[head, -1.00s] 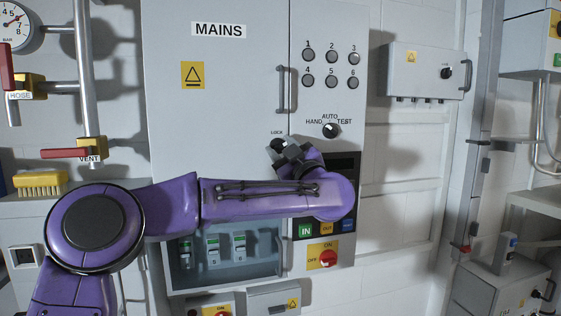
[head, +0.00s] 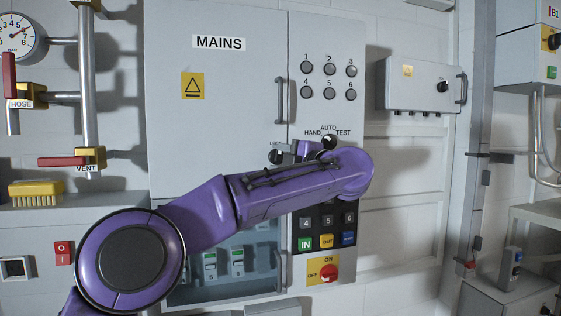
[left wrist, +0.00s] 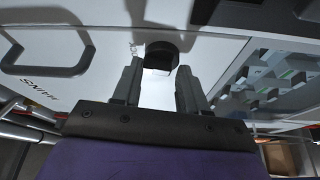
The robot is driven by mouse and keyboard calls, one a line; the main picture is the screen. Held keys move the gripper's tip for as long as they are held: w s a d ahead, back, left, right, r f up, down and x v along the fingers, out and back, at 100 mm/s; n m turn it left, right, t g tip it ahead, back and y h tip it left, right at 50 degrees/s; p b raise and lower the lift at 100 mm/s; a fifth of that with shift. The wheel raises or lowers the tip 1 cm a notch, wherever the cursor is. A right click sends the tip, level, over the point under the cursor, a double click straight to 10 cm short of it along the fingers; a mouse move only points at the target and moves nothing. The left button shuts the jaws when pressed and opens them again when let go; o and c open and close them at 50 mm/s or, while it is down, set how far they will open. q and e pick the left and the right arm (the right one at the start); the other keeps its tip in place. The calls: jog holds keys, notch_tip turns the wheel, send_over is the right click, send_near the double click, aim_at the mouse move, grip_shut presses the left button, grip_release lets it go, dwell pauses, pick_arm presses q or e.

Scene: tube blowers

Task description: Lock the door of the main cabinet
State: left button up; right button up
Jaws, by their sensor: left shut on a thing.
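The main cabinet door (head: 215,115), labelled MAINS, is closed in the head view, with a vertical handle (head: 279,101) at its right edge. The small black lock knob (head: 274,157) sits under the LOCK label, low on the door's right side. My left gripper (head: 288,153) reaches it from the right. In the left wrist view the black knob (left wrist: 162,54) lies at the tips of the two fingers, and the left gripper (left wrist: 158,82) is shut on it. The knob's pointer direction cannot be made out. My right gripper is in neither view.
The HAND/AUTO/TEST selector (head: 328,142) is close to the right of my gripper. A keypad (head: 327,218) and a red ON/OFF switch (head: 325,271) are below my forearm. Round buttons (head: 329,69) are above. A grey box (head: 420,86) hangs at the right.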

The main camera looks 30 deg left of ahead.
pick_arm(q)
jog(key=shift+r+n, duration=0.6)
jog(key=shift+n, duration=0.2)
jog(key=o, duration=0.9)
jog(key=shift+f, duration=0.15)
jog(key=shift+f, duration=0.15)
jog(key=shift+d, duration=0.15)
